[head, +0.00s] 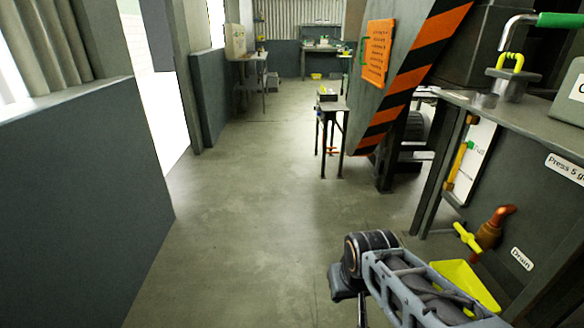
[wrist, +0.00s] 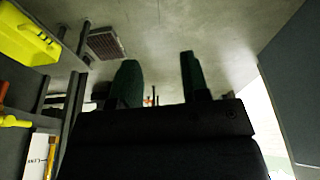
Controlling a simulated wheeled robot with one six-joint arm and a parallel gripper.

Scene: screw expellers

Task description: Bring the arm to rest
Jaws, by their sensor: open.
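My arm shows at the bottom right of the head view, its grey lattice link running to a dark joint. The fingers cannot be made out there. In the wrist view, my gripper (wrist: 160,68) has two dark green fingers set apart, with nothing between them. Bare floor shows past the fingertips. The gripper is open and holds nothing. Its dark body fills the lower middle of the wrist view.
A grey press (head: 535,150) stands close at right, with a drain valve (head: 468,238) and a yellow tray (head: 465,285) low beside my arm. A striped guard (head: 405,90) and a small table (head: 333,108) stand beyond. The aisle floor (head: 235,215) is clear; a low wall (head: 80,210) is left.

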